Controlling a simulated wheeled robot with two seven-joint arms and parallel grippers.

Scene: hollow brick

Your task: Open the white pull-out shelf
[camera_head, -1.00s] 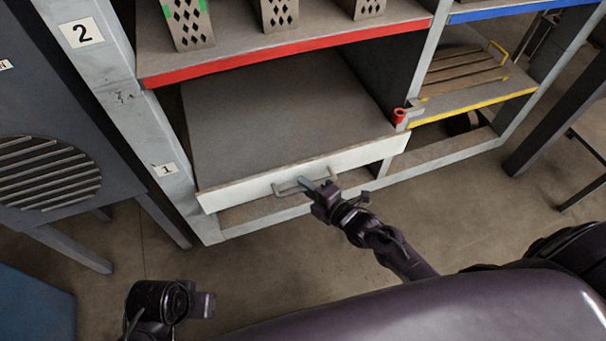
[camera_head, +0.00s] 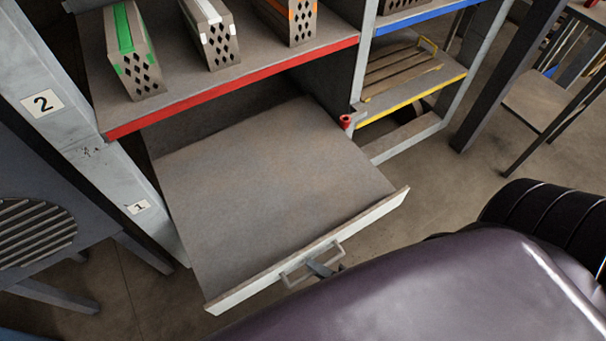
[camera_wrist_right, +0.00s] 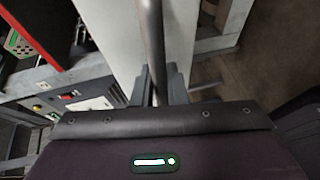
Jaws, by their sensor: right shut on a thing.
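The white pull-out shelf (camera_head: 310,262) stands well out from the rack at the lowest level, with its grey top (camera_head: 265,190) bare. Its front carries a metal handle (camera_head: 312,265). In the right wrist view, my right gripper (camera_wrist_right: 158,88) is shut on the handle bar (camera_wrist_right: 152,45), with a finger on each side. The white shelf front (camera_wrist_right: 184,40) shows just behind the bar. My left gripper is not in view.
Above is a red-edged shelf (camera_head: 235,85) with several hollow bricks (camera_head: 210,35). To the right are a yellow-edged shelf (camera_head: 415,95) with wooden slats and a red knob (camera_head: 346,120). A dark grilled cabinet (camera_head: 35,225) stands left.

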